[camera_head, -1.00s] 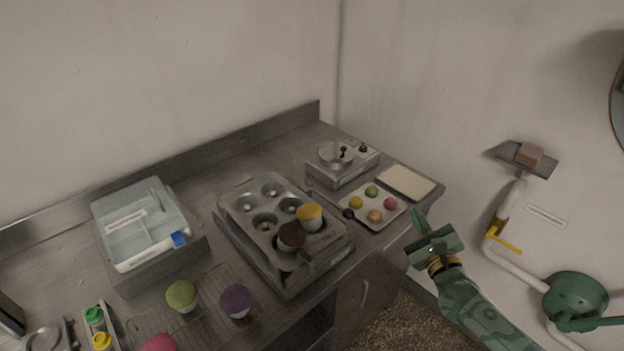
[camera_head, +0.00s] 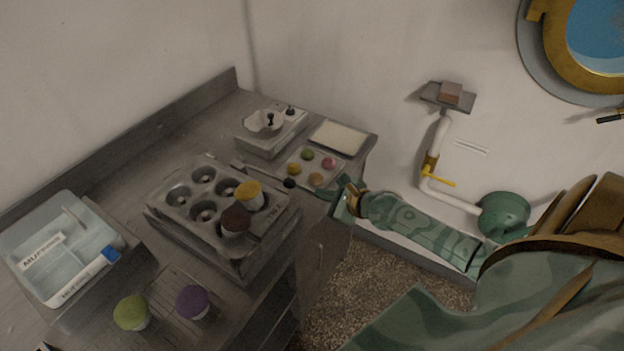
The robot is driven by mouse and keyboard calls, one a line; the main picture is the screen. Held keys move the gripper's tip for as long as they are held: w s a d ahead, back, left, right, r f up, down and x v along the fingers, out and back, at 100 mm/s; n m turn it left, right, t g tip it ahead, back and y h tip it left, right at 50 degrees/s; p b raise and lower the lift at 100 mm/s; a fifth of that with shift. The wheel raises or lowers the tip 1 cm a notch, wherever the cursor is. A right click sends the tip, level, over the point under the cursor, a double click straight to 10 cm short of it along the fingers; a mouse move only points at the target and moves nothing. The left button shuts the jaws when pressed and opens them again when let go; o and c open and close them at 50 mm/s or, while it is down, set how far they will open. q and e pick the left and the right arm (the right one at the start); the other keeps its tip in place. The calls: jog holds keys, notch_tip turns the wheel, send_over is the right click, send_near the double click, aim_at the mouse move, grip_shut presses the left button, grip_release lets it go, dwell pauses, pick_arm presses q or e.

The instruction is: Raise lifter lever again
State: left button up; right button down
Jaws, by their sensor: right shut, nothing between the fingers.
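The lifter lever is a thin rod with a black knob (camera_head: 289,183), sticking out from the back right of the muffin-tin lifter (camera_head: 215,234) toward the counter's front edge. It looks low, close to counter height. My right gripper (camera_head: 322,191) is shut and empty, its tips pointing left just right of the knob. I cannot tell whether they touch it. In the tin (camera_head: 202,191), a yellow-topped muffin (camera_head: 248,195) and a dark brown muffin (camera_head: 236,220) sit at the front right; the other visible cups look empty. My left gripper is not in view.
A tray of coloured small cakes (camera_head: 327,179) lies just behind the knob, with a pale board (camera_head: 339,137) beyond. A small unit with a bowl (camera_head: 263,123) stands behind. A muffin box (camera_head: 60,245) and green and purple muffins (camera_head: 193,301) are at left.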

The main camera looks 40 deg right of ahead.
jog(key=b+x, duration=0.3)
jog(key=x, duration=0.5)
jog(key=shift+w+f+b, duration=0.15)
jog(key=shift+b, duration=0.15)
jog(key=shift+w+a, duration=0.1)
jog(key=shift+w, duration=0.25)
